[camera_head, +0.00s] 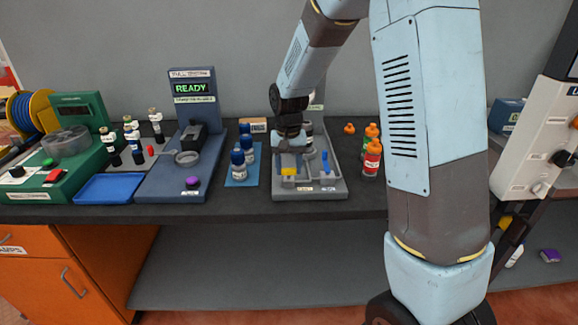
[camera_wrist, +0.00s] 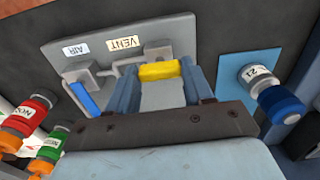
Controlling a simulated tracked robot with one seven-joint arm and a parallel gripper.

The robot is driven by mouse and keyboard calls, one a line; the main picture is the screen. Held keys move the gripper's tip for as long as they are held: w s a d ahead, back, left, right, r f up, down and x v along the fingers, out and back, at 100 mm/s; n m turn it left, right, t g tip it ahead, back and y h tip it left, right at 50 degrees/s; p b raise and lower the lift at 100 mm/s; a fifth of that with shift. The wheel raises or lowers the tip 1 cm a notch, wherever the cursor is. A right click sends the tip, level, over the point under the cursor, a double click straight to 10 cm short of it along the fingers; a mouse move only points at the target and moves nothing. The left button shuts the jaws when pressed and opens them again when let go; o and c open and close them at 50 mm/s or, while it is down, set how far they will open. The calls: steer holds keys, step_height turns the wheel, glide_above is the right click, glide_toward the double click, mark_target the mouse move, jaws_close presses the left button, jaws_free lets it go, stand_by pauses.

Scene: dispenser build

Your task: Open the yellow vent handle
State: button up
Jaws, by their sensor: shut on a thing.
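The yellow vent handle (camera_wrist: 160,71) lies between my gripper's two blue-grey fingers in the wrist view, beside the VENT label (camera_wrist: 123,43). My gripper (camera_wrist: 158,88) is shut on the yellow handle. In the head view the yellow handle (camera_head: 289,172) shows at the front left of the grey valve panel (camera_head: 310,191), below my gripper (camera_head: 288,148). A blue handle (camera_wrist: 85,98) by the AIR label (camera_wrist: 75,49) stands apart from my fingers; it also shows in the head view (camera_head: 325,164). My wrist hides part of the panel's back.
Blue-capped bottles (camera_head: 238,165) stand on a blue mat (camera_head: 240,181) left of the panel.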

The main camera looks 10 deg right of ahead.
mark_target(289, 169)
steer(key=o, duration=1)
steer(key=shift+o, duration=0.2)
step_height(289, 169, up, 14)
steer(key=shift+f, duration=0.15)
steer(key=s+d+r+t, duration=0.1)
steer(key=s+d+r, duration=0.3)
steer(key=s, duration=0.2)
steer(key=s+d+r+t, duration=0.2)
steer(key=s+d+r, duration=0.2)
steer(key=s, duration=0.3)
steer(key=s+d+n+t, duration=0.1)
steer(key=s+d, duration=0.3)
steer(key=s, duration=1)
steer(key=shift+s+d+r+t, duration=0.15)
steer(key=shift+r+t, duration=0.05)
steer(key=shift+t, duration=0.6)
